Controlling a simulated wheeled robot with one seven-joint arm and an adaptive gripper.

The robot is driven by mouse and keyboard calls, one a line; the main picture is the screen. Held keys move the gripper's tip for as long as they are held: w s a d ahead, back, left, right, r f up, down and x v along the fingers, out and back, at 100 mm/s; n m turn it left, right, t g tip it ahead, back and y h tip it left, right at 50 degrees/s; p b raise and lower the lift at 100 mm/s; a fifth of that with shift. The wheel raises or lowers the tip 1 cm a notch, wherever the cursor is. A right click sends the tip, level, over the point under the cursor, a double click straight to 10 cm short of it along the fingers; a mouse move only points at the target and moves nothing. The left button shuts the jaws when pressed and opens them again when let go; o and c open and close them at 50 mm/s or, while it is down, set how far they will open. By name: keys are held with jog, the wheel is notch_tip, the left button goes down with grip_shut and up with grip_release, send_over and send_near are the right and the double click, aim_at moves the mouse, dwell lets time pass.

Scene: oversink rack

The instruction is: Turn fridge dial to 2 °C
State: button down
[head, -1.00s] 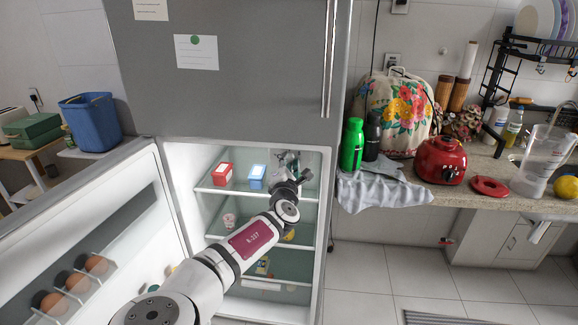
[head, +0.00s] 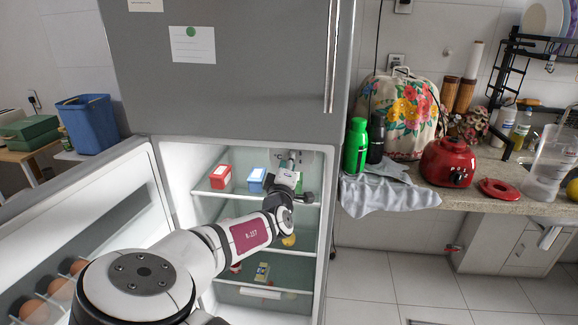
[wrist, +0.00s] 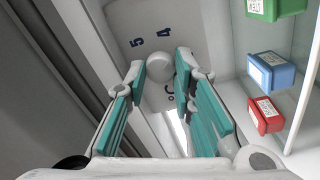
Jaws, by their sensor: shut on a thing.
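The fridge dial is a pale round knob (wrist: 160,68) on a light panel inside the open fridge, at the upper middle of the wrist view. Dark digits 5 and 4 stand beyond the knob, and a °C mark shows on the near side; I see no clear pointer. My gripper (wrist: 160,72) has its teal-padded fingers on both sides of the knob, shut on it. In the head view my gripper (head: 288,162) reaches to the upper right back of the fridge compartment, and the dial is hidden behind it.
A red box (head: 221,177) and a blue box (head: 257,180) stand on the top shelf, left of my gripper. The wrist view also shows a green box (wrist: 275,8). The fridge door (head: 95,225) stands open on the left, with eggs in it. The fridge's right wall is close to my arm.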

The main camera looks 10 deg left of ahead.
jog(key=shift+f+m+h+b, duration=0.1)
jog(key=shift+m+h+b, duration=0.3)
jog(key=shift+m, duration=3.5)
jog(key=c, duration=1.3)
grip_release()
jog(key=shift+c, duration=0.2)
jog(key=shift+s+a, duration=0.1)
jog(key=s, duration=1.1)
jog(key=shift+s+a+f, duration=0.35)
jog(key=shift+a, duration=0.05)
